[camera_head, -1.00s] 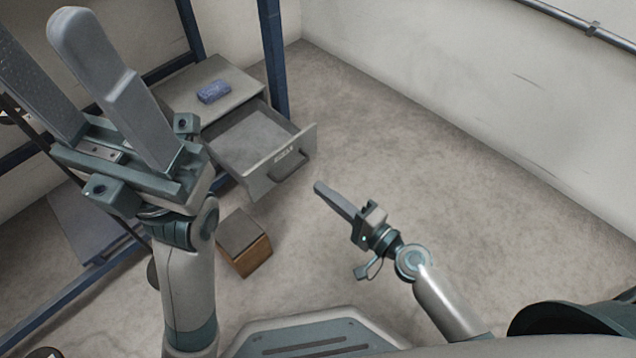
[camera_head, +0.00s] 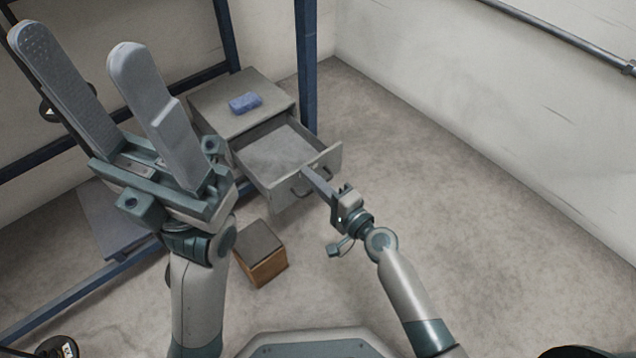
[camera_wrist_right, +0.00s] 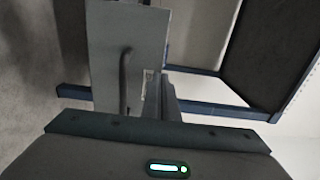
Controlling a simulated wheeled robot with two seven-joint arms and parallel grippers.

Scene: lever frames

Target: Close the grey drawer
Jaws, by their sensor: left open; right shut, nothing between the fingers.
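The grey drawer (camera_head: 262,158) stands pulled out of a grey cabinet (camera_head: 225,97), and its inside looks empty. Its front panel carries a dark bar handle (camera_head: 297,190) and faces the lower right. My right gripper (camera_head: 306,170) is shut and empty. Its fingertips are at the drawer front, beside the handle; I cannot tell whether they touch. In the right wrist view the drawer front (camera_wrist_right: 108,60) fills the upper middle, with the handle left of the shut fingers (camera_wrist_right: 168,95). My left gripper (camera_head: 92,68) is open and empty, raised near the camera at the left.
A blue block (camera_head: 245,102) lies on the cabinet top. Blue rack posts (camera_head: 306,65) stand beside and behind the cabinet. A brown box (camera_head: 262,262) with a dark top sits on the floor in front. The floor to the right (camera_head: 450,230) is clear up to the wall.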

